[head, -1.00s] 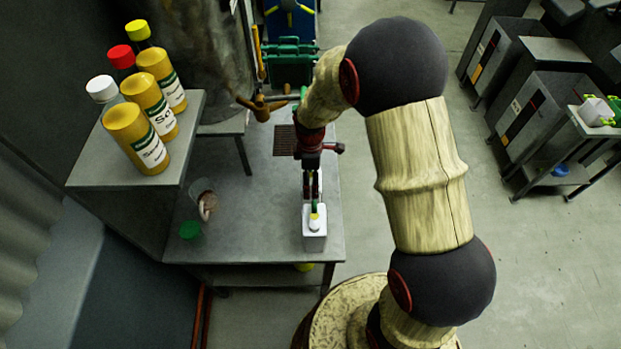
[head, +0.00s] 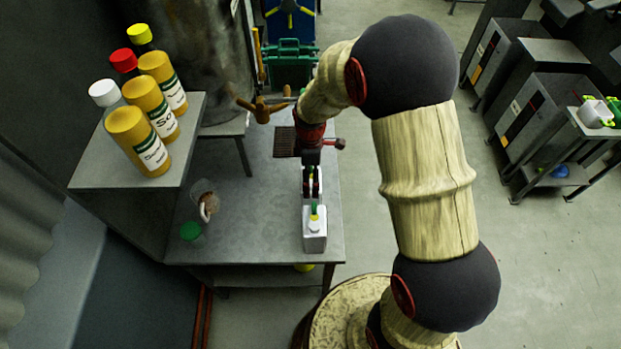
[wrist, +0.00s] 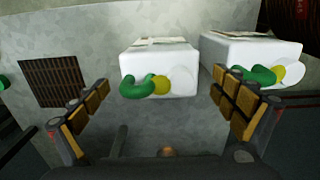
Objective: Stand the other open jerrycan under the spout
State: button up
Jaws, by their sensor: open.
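A white jerrycan (head: 315,242) with a green handle and a yellow top stands upright at the table's near edge. The wrist view shows two such cans: one in the middle (wrist: 165,58), ahead of and between my fingers, and one at the right (wrist: 262,50), partly behind my right finger. The middle can is mostly hidden by my gripper in the head view. My gripper (wrist: 158,108) is open and empty, its fingers apart and touching neither can that I can tell. The spout is not clearly visible; my arm covers that area.
A dark grate (wrist: 54,82) lies on the table (head: 255,210). A tipped clear cup (head: 206,203) and a green lid (head: 190,231) are at the left. A shelf (head: 95,170) of yellow bottles overhangs there. A side table at right holds another white can (head: 596,113).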

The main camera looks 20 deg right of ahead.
jog(key=s+r+m+t+p, duration=0.1)
jog(key=s+r+m, duration=0.25)
jog(key=r, duration=0.85)
jog(key=s+r+m+t+p, duration=0.15)
jog(key=s+r, duration=0.25)
jog(key=r, duration=0.8)
jog(key=s+r+m+t, duration=0.1)
jog(key=s+r+m, duration=0.3)
jog(key=s, duration=0.3)
jog(key=s+r+m+t, duration=0.2)
jog(key=s+r+m, duration=0.2)
jog(key=s, duration=0.3)
jog(key=shift+s+m+b, duration=0.3)
jog(key=shift+m, duration=0.4)
jog(key=shift+o, duration=0.4)
